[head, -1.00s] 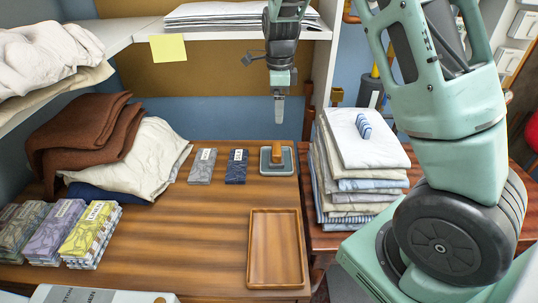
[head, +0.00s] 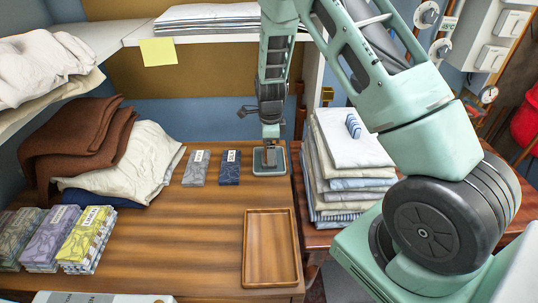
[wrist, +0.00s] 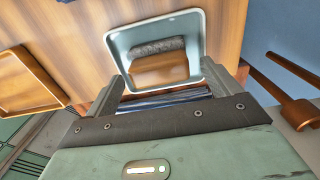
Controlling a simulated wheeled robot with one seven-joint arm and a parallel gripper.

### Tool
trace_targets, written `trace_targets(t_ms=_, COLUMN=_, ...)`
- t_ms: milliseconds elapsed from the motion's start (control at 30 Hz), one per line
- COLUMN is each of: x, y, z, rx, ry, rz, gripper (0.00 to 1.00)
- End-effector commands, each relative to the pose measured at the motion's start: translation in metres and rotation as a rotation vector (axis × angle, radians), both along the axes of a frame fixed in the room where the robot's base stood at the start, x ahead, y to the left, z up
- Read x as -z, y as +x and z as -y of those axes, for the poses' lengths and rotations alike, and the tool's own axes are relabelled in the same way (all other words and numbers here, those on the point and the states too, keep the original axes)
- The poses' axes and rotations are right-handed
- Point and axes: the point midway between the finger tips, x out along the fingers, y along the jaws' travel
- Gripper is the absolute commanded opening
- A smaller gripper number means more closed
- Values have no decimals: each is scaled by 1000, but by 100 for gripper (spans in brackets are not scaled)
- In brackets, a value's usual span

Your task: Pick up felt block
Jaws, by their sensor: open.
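The felt block (wrist: 160,68) has a wooden body and a grey felt strip. It sits in a small grey-blue tray (wrist: 197,30) on the wooden table. My gripper (wrist: 164,80) is open, with its two fingers apart near the block's near side in the wrist view. In the head view my gripper (head: 269,146) points down over the small tray (head: 268,172) and hides most of the block. I cannot tell whether the fingers touch the block.
An empty wooden tray (head: 270,248) lies in front. Two label-banded cloth packs (head: 230,167) lie left of the small tray. A stack of folded linen (head: 350,165) stands close on the right. A shelf (head: 135,36) runs above the back.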

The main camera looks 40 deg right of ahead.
Motion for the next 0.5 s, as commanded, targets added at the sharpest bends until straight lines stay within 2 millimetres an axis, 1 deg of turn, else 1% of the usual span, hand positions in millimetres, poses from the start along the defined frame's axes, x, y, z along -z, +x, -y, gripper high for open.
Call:
trace_targets(t_ms=100, x=9, y=0, z=0, rx=1, ry=0, rz=0, gripper=89)
trace_targets(t_ms=333, x=11, y=0, z=0, rx=0, ry=-1, rz=1, gripper=89)
trace_targets(t_ms=367, x=11, y=0, z=0, rx=0, ry=-1, rz=1, gripper=84)
trace_targets(t_ms=400, x=11, y=0, z=0, rx=0, ry=-1, rz=1, gripper=72)
trace_targets(t_ms=467, x=11, y=0, z=0, rx=0, ry=-1, rz=1, gripper=56)
trace_targets(t_ms=500, x=11, y=0, z=0, rx=0, ry=-1, rz=1, gripper=45)
